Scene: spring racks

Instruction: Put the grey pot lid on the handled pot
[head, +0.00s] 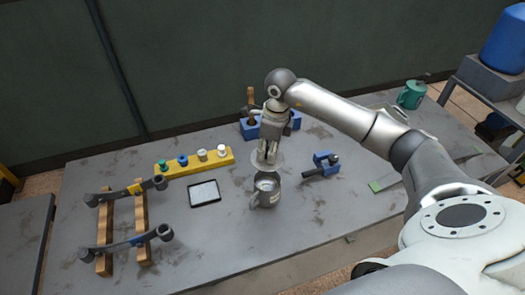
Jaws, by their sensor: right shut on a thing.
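The handled pot (267,190) is a small grey metal vessel standing upright on the table, with its handle toward the lower left. The grey pot lid (259,167) is a pale disc just above and behind the pot's rim in the picture. My right gripper (268,157) points down from above and is shut on the lid. The pot's opening still shows partly below the lid. Whether the lid touches the rim cannot be told. My left gripper is not in view.
A blue clamp-like block (325,164) sits to the right. A blue holder (250,130) stands behind. The table's front is clear.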

